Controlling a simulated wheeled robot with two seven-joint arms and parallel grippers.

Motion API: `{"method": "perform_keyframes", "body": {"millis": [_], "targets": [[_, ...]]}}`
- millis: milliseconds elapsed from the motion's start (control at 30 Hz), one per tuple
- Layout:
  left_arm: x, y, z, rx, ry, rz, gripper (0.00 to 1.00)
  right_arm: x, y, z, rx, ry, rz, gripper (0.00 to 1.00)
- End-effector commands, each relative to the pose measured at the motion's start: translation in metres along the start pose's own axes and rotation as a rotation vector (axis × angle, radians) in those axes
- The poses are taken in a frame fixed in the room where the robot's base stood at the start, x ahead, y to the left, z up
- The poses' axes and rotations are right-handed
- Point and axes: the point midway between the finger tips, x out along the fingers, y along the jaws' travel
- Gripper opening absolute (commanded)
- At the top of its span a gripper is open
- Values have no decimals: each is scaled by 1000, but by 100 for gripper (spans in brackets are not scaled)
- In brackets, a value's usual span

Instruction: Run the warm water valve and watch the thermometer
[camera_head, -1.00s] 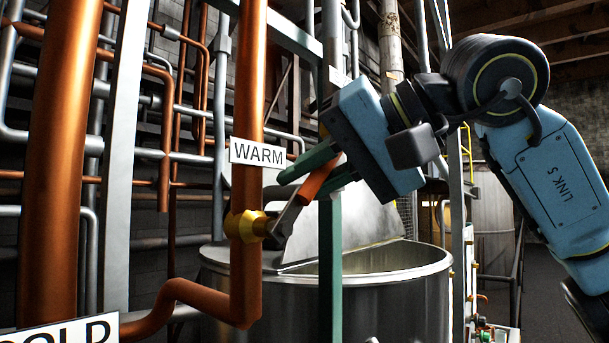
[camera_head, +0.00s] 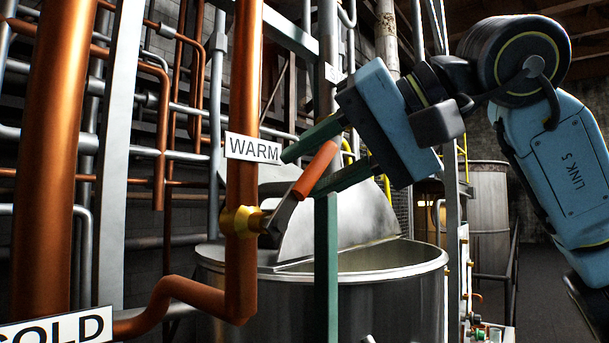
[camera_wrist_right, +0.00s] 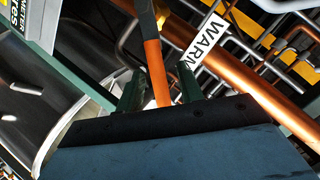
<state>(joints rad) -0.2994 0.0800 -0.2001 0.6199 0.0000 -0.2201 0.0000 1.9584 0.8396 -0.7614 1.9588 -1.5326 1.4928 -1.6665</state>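The WARM sign (camera_head: 253,148) hangs on a copper pipe. Below it a yellow valve body (camera_head: 240,221) carries a lever with an orange grip (camera_head: 317,170), slanting up to the right. My right gripper (camera_head: 298,174) comes in from the right, its green fingers apart, one above and one below the orange grip. In the right wrist view the orange grip (camera_wrist_right: 156,72) stands between the fingers with a gap on both sides. I cannot make out a thermometer; a cut-off sign ending in "METER" (camera_wrist_right: 18,18) shows in the wrist view. My left gripper is out of view.
A large steel vat (camera_head: 370,295) with a half-raised lid stands behind and below the valve. A green post (camera_head: 326,270) rises in front of it, close under my gripper. A COLD sign (camera_head: 60,330) and a thick copper pipe (camera_head: 50,170) are at left.

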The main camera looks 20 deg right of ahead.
Motion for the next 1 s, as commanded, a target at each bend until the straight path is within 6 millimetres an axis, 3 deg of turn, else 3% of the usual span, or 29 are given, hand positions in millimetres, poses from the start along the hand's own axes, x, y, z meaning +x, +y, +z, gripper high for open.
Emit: {"method": "perform_keyframes", "body": {"millis": [300, 500, 700, 1000], "targets": [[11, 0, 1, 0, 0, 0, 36, -72, 0, 0, 1, 5, -4, 37], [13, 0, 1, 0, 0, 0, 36, -102, 0, 0, 1, 2, -2, 37], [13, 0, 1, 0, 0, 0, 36, -112, 0, 0, -1, 1, -1, 37], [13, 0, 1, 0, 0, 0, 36, -112, 0, 0, 0, 1, -1, 37]]}}
